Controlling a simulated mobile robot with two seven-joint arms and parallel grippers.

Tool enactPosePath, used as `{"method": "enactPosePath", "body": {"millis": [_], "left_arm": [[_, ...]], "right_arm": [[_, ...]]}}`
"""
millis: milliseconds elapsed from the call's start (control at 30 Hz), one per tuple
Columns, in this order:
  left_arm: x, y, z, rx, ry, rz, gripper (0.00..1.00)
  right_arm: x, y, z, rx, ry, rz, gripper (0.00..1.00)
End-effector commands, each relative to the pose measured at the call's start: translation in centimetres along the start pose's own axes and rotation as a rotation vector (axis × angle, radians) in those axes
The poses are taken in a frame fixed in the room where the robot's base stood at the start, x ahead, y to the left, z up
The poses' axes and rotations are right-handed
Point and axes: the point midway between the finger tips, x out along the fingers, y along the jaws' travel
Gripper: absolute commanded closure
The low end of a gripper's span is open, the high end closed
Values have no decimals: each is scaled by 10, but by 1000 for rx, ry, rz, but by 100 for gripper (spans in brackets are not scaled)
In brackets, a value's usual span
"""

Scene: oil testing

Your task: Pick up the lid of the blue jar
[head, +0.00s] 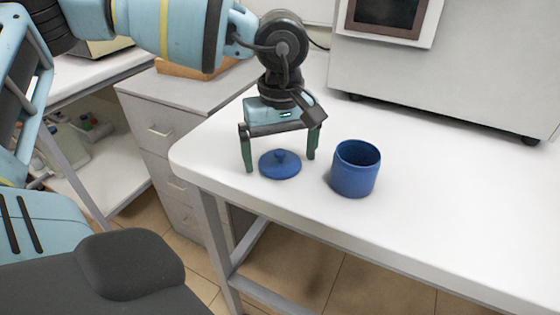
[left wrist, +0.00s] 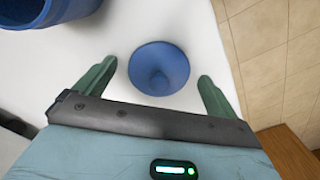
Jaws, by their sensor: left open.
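The blue lid (head: 280,165), round with a small knob on top, lies on the white table near its left corner. The blue jar (head: 356,169) stands upright and uncovered on the table to the right of the lid. My left gripper (head: 281,163) is open and empty, pointing down, with one green finger on each side of the lid. In the left wrist view the lid (left wrist: 160,69) lies between and slightly beyond the two fingertips, apart from both. Part of the jar (left wrist: 47,12) shows at the top left there. My right gripper is in neither view.
The white table (head: 440,215) is clear to the right of the jar. A large grey machine (head: 450,75) stands at the table's back. A grey drawer cabinet (head: 160,130) stands left of the table. The table's front edge is close to the lid.

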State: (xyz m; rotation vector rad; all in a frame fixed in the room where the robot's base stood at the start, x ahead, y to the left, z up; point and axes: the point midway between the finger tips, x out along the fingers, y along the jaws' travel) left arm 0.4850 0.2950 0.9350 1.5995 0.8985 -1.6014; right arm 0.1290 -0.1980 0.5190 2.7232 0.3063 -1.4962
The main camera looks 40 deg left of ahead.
Motion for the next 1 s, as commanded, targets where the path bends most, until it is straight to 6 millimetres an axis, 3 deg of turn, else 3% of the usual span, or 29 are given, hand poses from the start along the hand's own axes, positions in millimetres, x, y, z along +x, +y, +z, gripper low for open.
{"method": "enactPosePath", "body": {"millis": [267, 633, 867, 1000], "left_arm": [[3, 0, 0, 0, 1, 2, 4], [2, 0, 0, 0, 1, 1, 52], [1, 0, 0, 0, 1, 2, 52], [-11, 1, 0, -1, 3, 3, 52]], "right_arm": [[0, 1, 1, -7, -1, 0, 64], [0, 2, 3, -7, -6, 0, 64], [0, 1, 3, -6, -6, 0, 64], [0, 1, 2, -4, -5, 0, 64]]}}
